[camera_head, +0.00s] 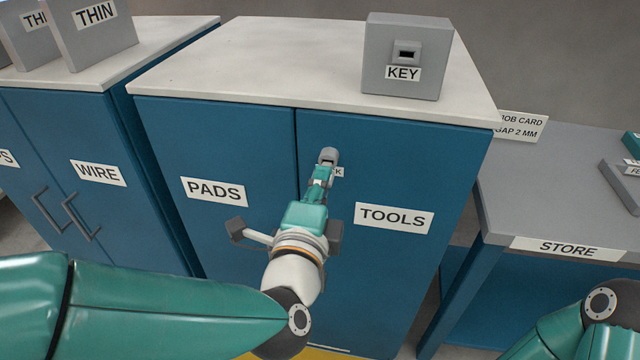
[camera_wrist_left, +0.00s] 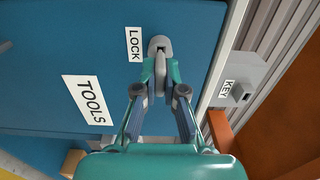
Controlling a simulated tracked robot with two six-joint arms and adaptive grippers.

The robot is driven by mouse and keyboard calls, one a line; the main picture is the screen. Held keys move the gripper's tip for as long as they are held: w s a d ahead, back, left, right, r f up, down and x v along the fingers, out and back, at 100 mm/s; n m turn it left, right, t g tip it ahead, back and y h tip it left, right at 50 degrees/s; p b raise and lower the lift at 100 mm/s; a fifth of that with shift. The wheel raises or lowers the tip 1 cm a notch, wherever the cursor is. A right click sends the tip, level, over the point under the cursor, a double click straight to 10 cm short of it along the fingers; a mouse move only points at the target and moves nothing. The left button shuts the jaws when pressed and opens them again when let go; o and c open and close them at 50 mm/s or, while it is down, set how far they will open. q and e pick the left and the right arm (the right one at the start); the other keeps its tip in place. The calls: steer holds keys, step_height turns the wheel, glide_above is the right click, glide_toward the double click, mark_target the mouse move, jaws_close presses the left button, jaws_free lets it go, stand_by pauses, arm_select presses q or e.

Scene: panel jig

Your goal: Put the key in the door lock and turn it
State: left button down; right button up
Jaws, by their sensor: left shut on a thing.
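My left gripper (camera_head: 325,172) is at the lock on the TOOLS door (camera_head: 400,270), its fingers pointing at the door. In the left wrist view its fingertips (camera_wrist_left: 160,80) are closed together on the grey key (camera_wrist_left: 160,64). The grey round lock (camera_wrist_left: 158,43) is directly at the key's far end, beside the LOCK label (camera_wrist_left: 134,44). The key's tip is hidden there, and I cannot tell how deep it sits or how far it is turned. The lock (camera_head: 328,155) also shows in the head view. My right gripper is out of view.
A grey KEY block (camera_head: 430,60) with a dark slot stands on the cabinet top (camera_head: 250,60). A WIRE cabinet (camera_head: 60,130) is at left; a STORE bench (camera_head: 550,190) is at right.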

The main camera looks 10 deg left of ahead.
arm_select(q)
steer(key=shift+w, duration=1.1)
steer(key=c, duration=1.2)
jaws_free()
steer(key=shift+s, duration=0.2)
